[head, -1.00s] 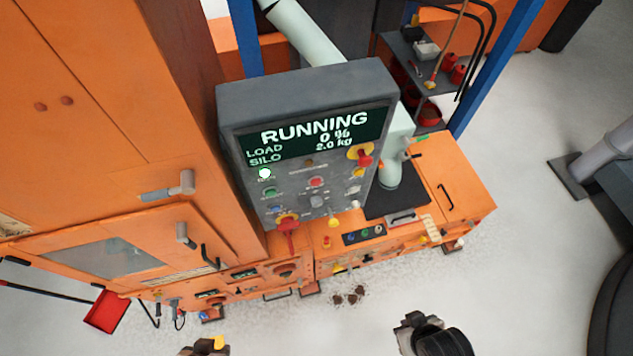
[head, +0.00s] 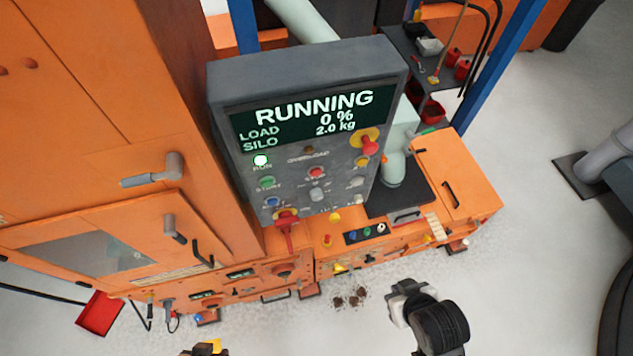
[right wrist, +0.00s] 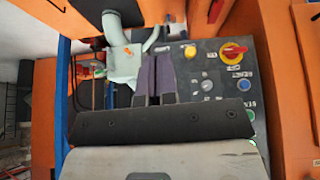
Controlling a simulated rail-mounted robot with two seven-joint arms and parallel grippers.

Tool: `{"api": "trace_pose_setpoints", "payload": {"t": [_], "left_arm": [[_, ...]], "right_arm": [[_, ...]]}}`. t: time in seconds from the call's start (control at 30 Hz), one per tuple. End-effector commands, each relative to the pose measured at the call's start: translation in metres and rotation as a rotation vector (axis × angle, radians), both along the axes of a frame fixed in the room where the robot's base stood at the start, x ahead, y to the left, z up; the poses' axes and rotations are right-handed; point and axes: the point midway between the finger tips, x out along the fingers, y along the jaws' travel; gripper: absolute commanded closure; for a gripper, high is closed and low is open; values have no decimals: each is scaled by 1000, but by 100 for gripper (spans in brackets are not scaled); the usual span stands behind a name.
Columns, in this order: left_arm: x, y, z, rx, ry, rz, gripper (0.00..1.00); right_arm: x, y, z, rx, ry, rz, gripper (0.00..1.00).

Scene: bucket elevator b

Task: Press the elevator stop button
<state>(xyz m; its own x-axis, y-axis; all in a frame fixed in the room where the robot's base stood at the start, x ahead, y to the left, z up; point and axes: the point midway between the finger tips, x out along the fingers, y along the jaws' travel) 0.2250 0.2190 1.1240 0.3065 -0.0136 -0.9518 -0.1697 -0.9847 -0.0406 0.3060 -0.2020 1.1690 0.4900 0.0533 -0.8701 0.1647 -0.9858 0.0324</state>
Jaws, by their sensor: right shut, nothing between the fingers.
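The grey control panel (head: 225,105) faces me and its screen reads RUNNING. The red stop button (head: 317,172) is in the middle of the panel, to the right of the green start button (head: 267,183). The round run lamp (head: 261,160) glows. My right gripper (head: 402,292) is below and to the right of the panel, apart from it in the head view. In the right wrist view its dark fingers (right wrist: 155,62) are together and empty, beside the panel face; I cannot make out the stop button there. My left gripper (head: 205,348) shows only partly at the bottom edge.
A red emergency knob on yellow (head: 367,142) is at the panel's upper right. A red switch handle (head: 287,219) sticks out at its lower edge. An orange cabinet (head: 80,110) stands at the left.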

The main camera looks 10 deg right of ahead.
Motion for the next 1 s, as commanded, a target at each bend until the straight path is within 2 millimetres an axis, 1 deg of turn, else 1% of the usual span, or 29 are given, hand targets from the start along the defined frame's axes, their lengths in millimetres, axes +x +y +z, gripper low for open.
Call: {"api": "trace_pose_setpoints", "payload": {"t": [0.03, 0.17, 0.2, 0.33, 0.4, 0.43, 0.5, 0.6, 0.7, 0.8, 0.9, 1.0], "left_arm": [[0, 0, -29, 0, 1, 0, 57], [0, -1, -63, -2, 1, 1, 57], [0, -1, -73, -4, 2, 2, 57], [0, -2, -94, -9, 3, 6, 57], [0, -3, -100, -12, 3, 8, 57], [0, -4, -101, -13, 3, 8, 57], [0, -4, -104, -15, 2, 10, 57], [0, -4, -104, -15, 2, 10, 57], [0, -4, -103, -14, 1, 9, 57], [0, -4, -102, -12, 0, 9, 57], [0, -3, -102, -10, -1, 6, 57], [0, -2, -102, -6, -1, 3, 57]], "right_arm": [[17, 8, -22, 13, -30, 10, 100], [54, 33, -50, 42, -63, 47, 100], [67, 43, -58, 57, -84, 65, 100], [115, 79, -69, 124, -233, 113, 100], [137, 97, -68, 176, -333, 127, 100], [144, 104, -67, 197, -373, 129, 100], [159, 118, -63, 250, -462, 131, 100], [174, 134, -56, 332, -584, 126, 100], [184, 147, -47, 416, -700, 113, 100], [190, 155, -37, 502, -819, 95, 100], [193, 159, -25, 592, -940, 75, 100], [194, 158, -11, 680, -1065, 51, 100]]}}
